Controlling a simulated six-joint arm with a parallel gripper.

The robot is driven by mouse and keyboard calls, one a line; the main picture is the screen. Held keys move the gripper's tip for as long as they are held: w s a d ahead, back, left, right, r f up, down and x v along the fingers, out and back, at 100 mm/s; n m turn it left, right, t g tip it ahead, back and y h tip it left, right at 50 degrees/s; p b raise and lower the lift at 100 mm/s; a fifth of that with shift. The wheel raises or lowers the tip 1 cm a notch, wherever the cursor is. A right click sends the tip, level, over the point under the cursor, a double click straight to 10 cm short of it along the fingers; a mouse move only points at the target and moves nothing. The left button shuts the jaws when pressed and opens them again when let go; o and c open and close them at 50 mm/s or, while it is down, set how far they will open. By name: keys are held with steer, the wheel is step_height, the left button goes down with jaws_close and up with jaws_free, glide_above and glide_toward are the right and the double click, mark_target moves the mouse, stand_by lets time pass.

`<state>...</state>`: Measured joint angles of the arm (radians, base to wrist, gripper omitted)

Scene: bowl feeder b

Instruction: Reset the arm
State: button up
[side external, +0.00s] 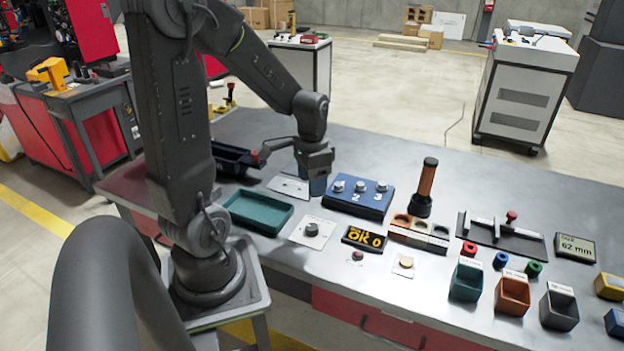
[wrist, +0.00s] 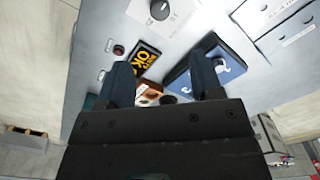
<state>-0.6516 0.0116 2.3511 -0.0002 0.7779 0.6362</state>
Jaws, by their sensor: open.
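My arm rises from its pedestal at the left of the side view and bends over the table. My gripper (side external: 318,186) hangs above the grey table, beside the blue block with several knobs (side external: 358,198). In the wrist view my gripper (wrist: 165,85) shows two dark fingers standing apart with nothing between them but the table scene beyond. The blue block (wrist: 222,62) is behind the right finger, and the black OK display (wrist: 146,56) is near the left finger. The fingertips' exact height above the table cannot be told.
A green tray (side external: 258,211) and a dark bin (side external: 232,158) lie left of my gripper. A knob plate (side external: 312,231) lies in front. An orange-handled tool (side external: 426,180) stands upright to the right. Several small coloured bins, including an orange one (side external: 512,295), line the table's front right.

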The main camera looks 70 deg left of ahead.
stand_by(0.4)
steer(key=s+d+r+t, duration=0.2)
steer(key=d+r, duration=0.4)
steer(key=d, duration=0.3)
steer(key=s+d+r+t, duration=0.2)
steer(key=d+r+t, duration=0.1)
steer(key=d+r, duration=0.4)
steer(key=shift+s+d+t, duration=0.3)
steer(key=shift+s+d, duration=0.05)
steer(key=shift+d, duration=0.55)
